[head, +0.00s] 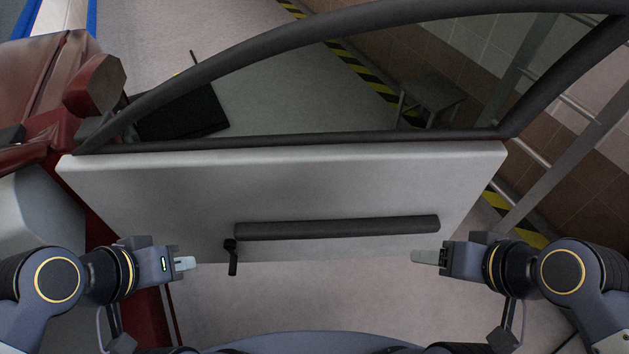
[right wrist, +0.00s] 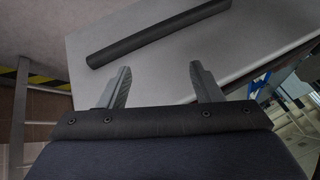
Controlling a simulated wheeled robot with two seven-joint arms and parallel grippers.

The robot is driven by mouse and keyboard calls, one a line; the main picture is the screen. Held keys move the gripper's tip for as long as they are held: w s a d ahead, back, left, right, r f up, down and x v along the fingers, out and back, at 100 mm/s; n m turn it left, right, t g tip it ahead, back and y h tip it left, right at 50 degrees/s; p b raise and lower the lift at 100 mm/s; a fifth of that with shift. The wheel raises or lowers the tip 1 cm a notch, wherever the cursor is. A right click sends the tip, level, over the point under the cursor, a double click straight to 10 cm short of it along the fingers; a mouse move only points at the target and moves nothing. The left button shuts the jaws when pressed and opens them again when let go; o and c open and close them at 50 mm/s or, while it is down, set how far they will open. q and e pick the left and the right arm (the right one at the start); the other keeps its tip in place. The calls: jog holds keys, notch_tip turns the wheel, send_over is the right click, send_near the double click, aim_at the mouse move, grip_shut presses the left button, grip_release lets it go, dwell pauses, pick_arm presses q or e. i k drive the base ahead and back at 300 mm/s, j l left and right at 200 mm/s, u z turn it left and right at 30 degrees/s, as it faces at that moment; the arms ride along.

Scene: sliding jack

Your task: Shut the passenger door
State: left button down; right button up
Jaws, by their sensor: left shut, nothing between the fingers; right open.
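The passenger door (head: 350,175) stands open across the head view, its pale inner panel facing me and a dark window frame above. A long dark armrest bar (head: 338,228) runs along the panel, with a small dark crank handle (head: 232,257) at its left end. My left gripper (head: 190,263) is shut and empty, in front of the panel's lower left part. My right gripper (head: 420,257) is near the bar's right end; in the right wrist view its two fingers (right wrist: 162,85) are apart with nothing between them. The panel also shows beyond these fingers (right wrist: 140,70).
The red car body (head: 85,200) with a red side mirror (head: 95,84) is on the left. Through the window I see a grey stool (head: 430,92), a dark flat object (head: 182,112) on the floor and a yellow-black floor stripe (head: 370,75). A metal ladder-like frame (head: 560,165) stands at the right.

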aim_at(325, 195)
jog(key=i+l, duration=0.15)
jog(key=l, duration=0.3)
jog(key=i+l+u, duration=0.1)
jog(key=l, duration=0.35)
jog(key=i+l, duration=0.15)
jog(key=l, duration=0.3)
jog(key=i+l+u, duration=0.1)
jog(key=l, duration=0.35)
jog(key=i+l, duration=0.15)
jog(key=l, duration=0.3)
jog(key=i+l, duration=0.1)
jog(key=l, duration=0.4)
jog(key=j+u, duration=0.05)
